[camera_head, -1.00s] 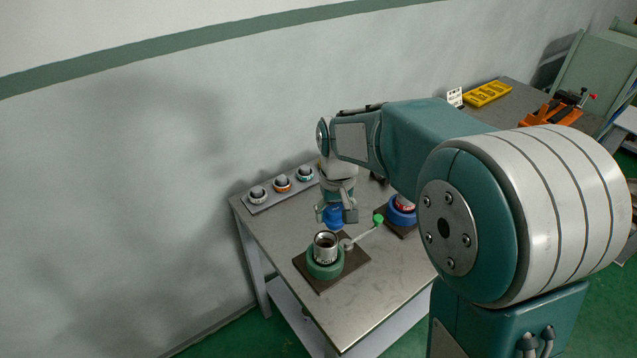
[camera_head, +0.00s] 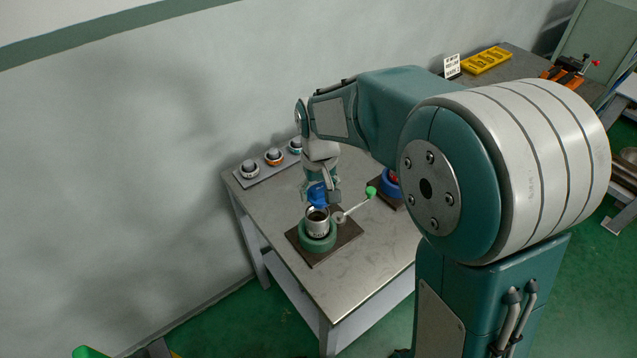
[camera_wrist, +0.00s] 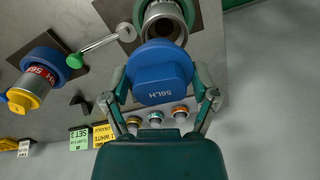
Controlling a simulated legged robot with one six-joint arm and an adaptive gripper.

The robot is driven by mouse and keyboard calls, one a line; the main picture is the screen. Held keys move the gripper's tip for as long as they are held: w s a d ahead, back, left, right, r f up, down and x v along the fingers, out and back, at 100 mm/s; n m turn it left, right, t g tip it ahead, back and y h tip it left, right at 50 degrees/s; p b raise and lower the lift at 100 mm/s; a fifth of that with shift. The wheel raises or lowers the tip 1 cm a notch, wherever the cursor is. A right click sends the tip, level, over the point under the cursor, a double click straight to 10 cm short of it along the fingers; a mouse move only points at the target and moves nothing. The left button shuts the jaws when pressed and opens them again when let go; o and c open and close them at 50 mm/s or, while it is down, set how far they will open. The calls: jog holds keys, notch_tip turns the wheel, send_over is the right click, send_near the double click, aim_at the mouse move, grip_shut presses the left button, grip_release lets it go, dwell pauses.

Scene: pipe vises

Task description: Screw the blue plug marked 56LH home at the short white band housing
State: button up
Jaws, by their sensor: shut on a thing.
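The blue plug (camera_wrist: 160,75) shows its marking 56LH toward the wrist camera. My gripper (camera_wrist: 160,98) is shut on it, one finger on each side. In the head view the plug (camera_head: 317,194) is just above and behind the mouth of an open metal housing (camera_head: 318,226). I cannot tell whether they touch. The housing stands upright in a green round vise (camera_head: 316,243), with pale marks low on its side. In the wrist view the housing's open bore (camera_wrist: 164,22) lies just beyond the plug, which hides part of its rim.
The vise handle with a green knob (camera_head: 371,192) sticks out to the right. A blue vise (camera_head: 390,184) holds a red-banded housing (camera_wrist: 42,74) with a yellow end. A rack (camera_head: 268,166) with several fittings stands at the back left. The table front (camera_head: 350,280) is clear.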

jog(key=shift+a+f, duration=0.3)
jog(key=shift+f, duration=0.3)
jog(key=shift+a+f, duration=0.3)
jog(key=shift+f, duration=0.25)
jog(key=shift+d, duration=0.45)
jog(key=shift+a, duration=0.3)
jog(key=shift+d, duration=0.15)
jog(key=shift+f, duration=1.55)
jog(key=o, duration=1)
